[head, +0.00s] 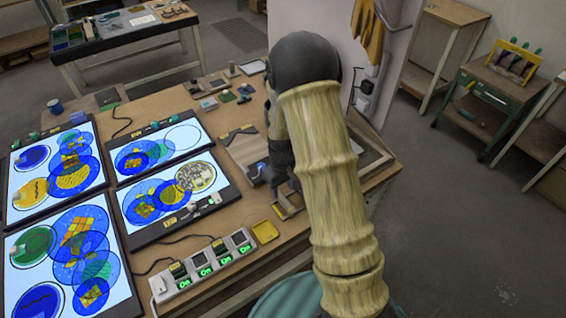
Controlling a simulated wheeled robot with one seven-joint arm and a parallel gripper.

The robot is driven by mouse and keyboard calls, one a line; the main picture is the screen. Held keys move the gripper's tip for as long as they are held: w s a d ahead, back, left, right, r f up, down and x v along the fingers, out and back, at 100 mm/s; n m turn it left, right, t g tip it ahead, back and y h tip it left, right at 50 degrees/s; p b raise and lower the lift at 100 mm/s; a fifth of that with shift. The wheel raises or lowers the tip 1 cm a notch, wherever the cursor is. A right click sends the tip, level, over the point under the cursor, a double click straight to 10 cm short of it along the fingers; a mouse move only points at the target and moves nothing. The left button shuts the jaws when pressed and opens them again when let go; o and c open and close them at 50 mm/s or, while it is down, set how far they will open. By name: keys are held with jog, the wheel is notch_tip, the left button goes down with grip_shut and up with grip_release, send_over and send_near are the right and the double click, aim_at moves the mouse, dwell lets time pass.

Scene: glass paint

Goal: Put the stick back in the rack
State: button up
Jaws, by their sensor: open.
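My arm in a yellowish ribbed sleeve fills the middle of the head view. My gripper (284,200) is low over the worktable, below the dark wrist, and mostly hidden by the arm; it is open. I cannot make out a stick between its jaws. A yellow-framed rack (513,62) holding several dark and green-tipped tools stands on a green cabinet at the far right, well apart from my gripper. I cannot pick out the stick with certainty.
The wooden worktable (160,105) carries several lit panels with coloured glass discs, such as the lower right panel (135,236). A power strip (203,268) and a yellow tray (265,231) lie near its front. The green cabinet (480,105) stands across open floor (450,220).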

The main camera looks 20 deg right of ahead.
notch_tip(320, 180, up, 13)
jog(key=b, duration=0.1)
jog(key=shift+s+f, duration=0.1)
dwell(0.6)
jog(key=s+r+m+t, duration=0.2)
jog(key=s+m, duration=0.2)
jog(key=s, duration=1)
jog(key=shift+s+t, duration=0.25)
jog(key=shift+t, duration=0.05)
